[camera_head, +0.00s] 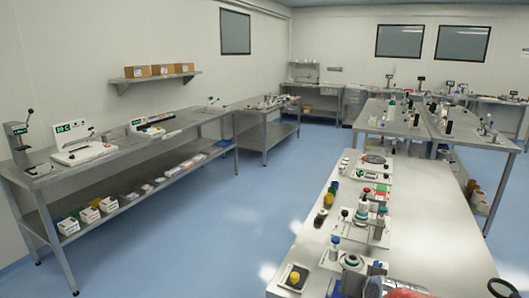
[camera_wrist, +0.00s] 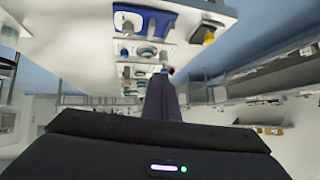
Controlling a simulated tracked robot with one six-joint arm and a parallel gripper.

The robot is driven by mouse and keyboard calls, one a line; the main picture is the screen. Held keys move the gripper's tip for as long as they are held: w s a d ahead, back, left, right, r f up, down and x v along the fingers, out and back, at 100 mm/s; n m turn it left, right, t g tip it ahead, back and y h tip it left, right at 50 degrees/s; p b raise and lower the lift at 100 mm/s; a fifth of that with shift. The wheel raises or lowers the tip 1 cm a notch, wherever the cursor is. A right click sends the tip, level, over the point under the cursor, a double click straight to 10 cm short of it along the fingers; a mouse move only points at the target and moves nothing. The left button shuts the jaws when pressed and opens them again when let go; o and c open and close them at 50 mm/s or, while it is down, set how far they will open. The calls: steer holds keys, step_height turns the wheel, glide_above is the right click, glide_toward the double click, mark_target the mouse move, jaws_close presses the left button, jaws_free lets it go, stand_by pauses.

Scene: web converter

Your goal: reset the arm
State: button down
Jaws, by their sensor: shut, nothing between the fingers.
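My gripper (camera_wrist: 162,80) shows in the wrist view as dark fingers held together, with nothing between them. Its wide dark housing with a small light fills the bottom of that view. The wrist view looks tilted or upside down, with a pale bench (camera_wrist: 80,40) and its fittings across the top. The fingertips overlap the bench fittings in the picture; I cannot tell the distance between them. In the head view I cannot make out the gripper clearly.
A steel bench (camera_head: 440,225) with devices and knobs along its left edge stands at the right. A long bench (camera_head: 130,155) with a lower shelf runs along the left wall. Boxes (camera_head: 160,70) sit on a wall shelf. The blue floor (camera_head: 200,230) between the benches is clear.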

steer(key=s+a+r+n+g, duration=0.2)
steer(key=s+a, duration=0.1)
steer(key=s, duration=0.6)
steer(key=s+a+r+n+g+y, duration=0.1)
steer(key=s+a, duration=0.3)
steer(key=s, duration=0.6)
steer(key=shift+a+r+n+g+y, duration=0.15)
steer(key=shift+r+n+g+y, duration=0.15)
steer(key=shift+r+n+g, duration=0.3)
